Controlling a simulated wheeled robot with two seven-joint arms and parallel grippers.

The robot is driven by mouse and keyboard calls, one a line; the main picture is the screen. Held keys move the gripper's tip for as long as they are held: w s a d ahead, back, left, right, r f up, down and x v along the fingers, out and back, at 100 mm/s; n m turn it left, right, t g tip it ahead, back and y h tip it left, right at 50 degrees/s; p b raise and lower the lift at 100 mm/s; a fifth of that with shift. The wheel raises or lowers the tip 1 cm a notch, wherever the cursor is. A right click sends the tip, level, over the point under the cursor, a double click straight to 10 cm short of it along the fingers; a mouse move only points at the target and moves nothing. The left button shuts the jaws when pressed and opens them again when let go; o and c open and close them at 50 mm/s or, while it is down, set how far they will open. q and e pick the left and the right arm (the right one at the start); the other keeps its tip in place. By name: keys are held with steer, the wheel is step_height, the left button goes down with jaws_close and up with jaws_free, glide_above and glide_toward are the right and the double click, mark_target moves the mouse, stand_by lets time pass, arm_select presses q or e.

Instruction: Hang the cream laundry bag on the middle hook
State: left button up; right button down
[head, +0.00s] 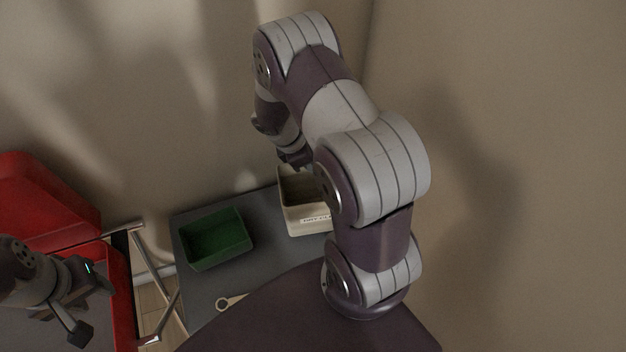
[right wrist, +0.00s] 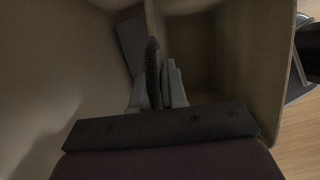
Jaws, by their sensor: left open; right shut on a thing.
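A cream, open-topped, box-like container (head: 305,220) with a label on its front is at the back of the grey surface; it appears to be the laundry bag. Its hollow inside (right wrist: 188,60) fills the middle of the right wrist view. My right gripper (head: 296,160) points down at its far rim, partly hidden by my arm. My left gripper (head: 95,305) is open and empty at the lower left. No hook is in view.
A green tray (head: 218,240) sits left of the cream bag on the grey surface (head: 205,290). A small pale tag with a ring (head: 229,302) lies in front. A red case (head: 45,200) and a metal-framed stand (head: 150,255) are at the left. Walls close behind and right.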

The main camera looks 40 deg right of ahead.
step_height(320, 180, down, 3)
steer(key=shift+f, duration=0.5)
steer(key=c, duration=1.2)
jaws_free()
steer(key=shift+o, duration=0.2)
